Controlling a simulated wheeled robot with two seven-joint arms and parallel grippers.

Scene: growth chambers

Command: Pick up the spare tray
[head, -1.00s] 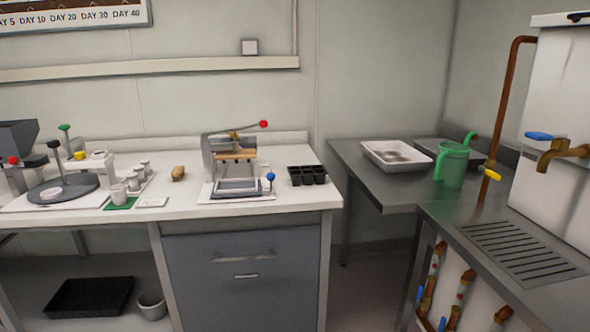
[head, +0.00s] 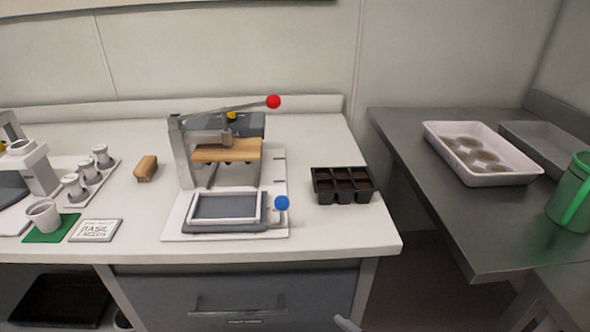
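Several trays are in the head view, and none is marked as the spare one. A flat black tray (head: 62,305) lies on the shelf under the bench at lower left, partly cut off by the bottom edge. A black cell tray (head: 343,186) with dark filling in its cells stands on the white bench top, right of the press. A white tray (head: 480,153) with round brownish shapes in it stands on the grey metal table.
The press (head: 222,170) with red and blue knobs stands on the white bench (head: 330,232). A brown block (head: 146,168), small pots and a label card (head: 95,230) are left of it. A green jug (head: 572,195) is at far right. The bench's front right corner is clear.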

